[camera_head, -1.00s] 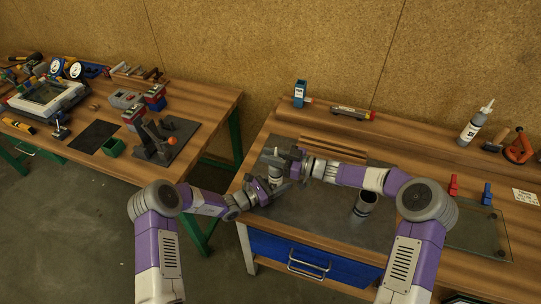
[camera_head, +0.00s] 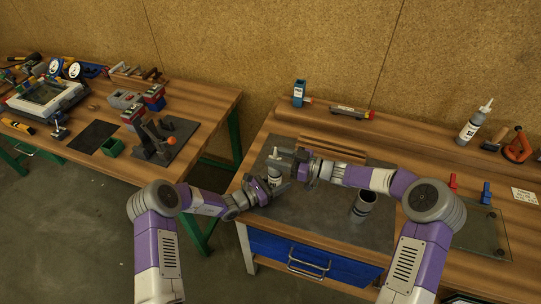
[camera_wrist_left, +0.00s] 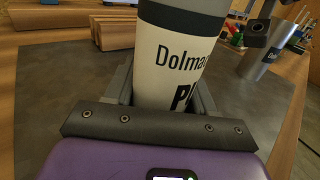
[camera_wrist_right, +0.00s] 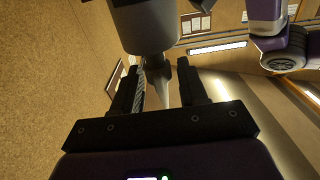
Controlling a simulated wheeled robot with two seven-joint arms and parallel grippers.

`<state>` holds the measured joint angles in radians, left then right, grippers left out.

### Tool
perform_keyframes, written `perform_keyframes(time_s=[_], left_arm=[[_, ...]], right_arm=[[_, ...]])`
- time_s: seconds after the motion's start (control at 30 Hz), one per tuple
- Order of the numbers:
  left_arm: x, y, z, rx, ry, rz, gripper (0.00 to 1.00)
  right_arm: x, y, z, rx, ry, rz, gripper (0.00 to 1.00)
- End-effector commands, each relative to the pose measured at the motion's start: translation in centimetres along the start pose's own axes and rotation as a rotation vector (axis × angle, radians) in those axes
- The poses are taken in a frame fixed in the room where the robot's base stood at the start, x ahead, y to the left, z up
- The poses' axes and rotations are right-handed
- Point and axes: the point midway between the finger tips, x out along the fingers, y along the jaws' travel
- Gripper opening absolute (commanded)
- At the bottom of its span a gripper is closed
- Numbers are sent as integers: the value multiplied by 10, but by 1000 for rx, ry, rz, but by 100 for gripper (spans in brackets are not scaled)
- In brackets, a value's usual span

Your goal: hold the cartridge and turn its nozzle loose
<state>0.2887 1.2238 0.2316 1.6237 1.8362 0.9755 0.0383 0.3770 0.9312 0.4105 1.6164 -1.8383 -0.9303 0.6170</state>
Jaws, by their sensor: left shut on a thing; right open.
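The cartridge (camera_head: 274,171) stands upright above the grey mat, a white body with dark lettering and a grey upper band; it fills the middle of the left wrist view (camera_wrist_left: 178,50). My left gripper (camera_head: 272,186) is shut on its body from the front. The pale nozzle (camera_head: 276,151) points up from the cartridge top. My right gripper (camera_head: 292,164) is open beside the cartridge's upper part, on its right. In the right wrist view a grey tapered piece, seemingly the nozzle (camera_wrist_right: 187,82), shows between the open fingers; whether they touch it I cannot tell.
A grey cylindrical holder (camera_head: 364,204) stands on the mat (camera_head: 318,222) to the right. A white bottle (camera_head: 474,124), red clamp (camera_head: 452,182), blue clamp (camera_head: 487,192) and glass pane (camera_head: 478,236) are farther right. Wooden strips (camera_head: 345,149) lie behind the right arm.

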Motion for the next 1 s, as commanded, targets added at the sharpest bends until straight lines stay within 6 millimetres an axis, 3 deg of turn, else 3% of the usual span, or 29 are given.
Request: perform_keyframes(time_s=[0.2,0.43,0.6,0.97,1.0], left_arm=[[-1,1,-1,0,2,2,11],[0,1,0,0,1,2,11],[0,1,0,0,1,2,11],[0,1,0,0,0,2,11],[0,1,0,0,0,2,60]], right_arm=[[-50,1,0,-1,-3,4,43],[-86,0,0,-1,-1,2,43],[-96,0,-1,0,1,0,43],[-96,0,0,-1,1,0,43],[-96,0,0,-1,1,0,43]])
